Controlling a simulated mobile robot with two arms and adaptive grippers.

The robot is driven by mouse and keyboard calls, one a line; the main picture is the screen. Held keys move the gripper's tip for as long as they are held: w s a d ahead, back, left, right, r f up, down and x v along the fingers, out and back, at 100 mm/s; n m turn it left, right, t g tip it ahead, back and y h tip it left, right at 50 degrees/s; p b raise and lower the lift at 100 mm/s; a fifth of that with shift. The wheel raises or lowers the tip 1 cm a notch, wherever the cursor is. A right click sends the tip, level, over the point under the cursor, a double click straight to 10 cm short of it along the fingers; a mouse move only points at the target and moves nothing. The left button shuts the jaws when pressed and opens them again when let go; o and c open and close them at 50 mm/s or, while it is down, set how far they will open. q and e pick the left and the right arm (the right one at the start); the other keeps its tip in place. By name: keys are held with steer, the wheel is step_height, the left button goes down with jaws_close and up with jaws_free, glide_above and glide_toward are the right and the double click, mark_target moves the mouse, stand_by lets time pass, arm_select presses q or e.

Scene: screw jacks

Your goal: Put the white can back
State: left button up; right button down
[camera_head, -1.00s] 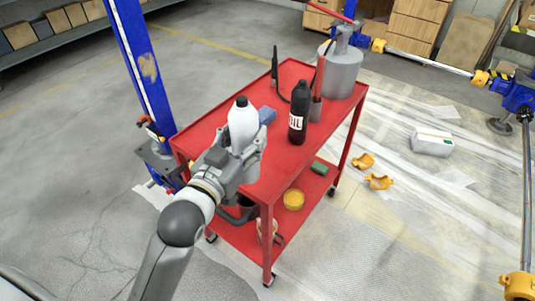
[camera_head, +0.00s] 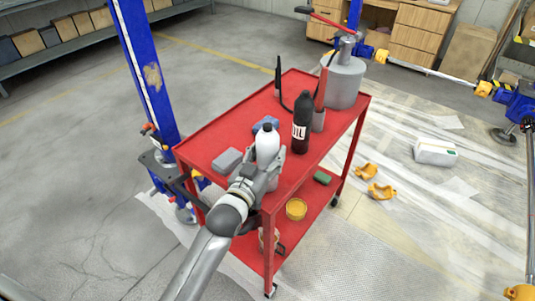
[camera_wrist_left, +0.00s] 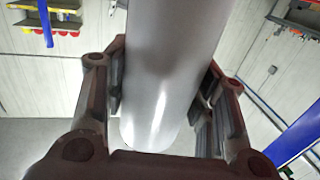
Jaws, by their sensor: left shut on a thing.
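In the left wrist view the white can (camera_wrist_left: 172,70) fills the middle, with a finger of the left gripper (camera_wrist_left: 165,100) on each side. I cannot tell whether the can's base touches the tray, as the gripper hides it. My right gripper is not in view.
The red cart (camera_head: 205,135) also carries a black oil bottle (camera_head: 302,122) close to the right of the can, a grey box (camera_head: 227,160), a blue item (camera_head: 266,124) and a large grey canister (camera_head: 343,82). A blue post (camera_head: 145,75) stands left of the cart.

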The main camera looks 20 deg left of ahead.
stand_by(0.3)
arm_select(q)
steer(key=o, duration=1.3)
steer(key=shift+f, duration=0.15)
steer(key=s+a+b, duration=0.1)
steer(key=s, duration=1.1)
steer(key=shift+a+r, duration=0.2)
steer(key=shift+a, duration=0.05)
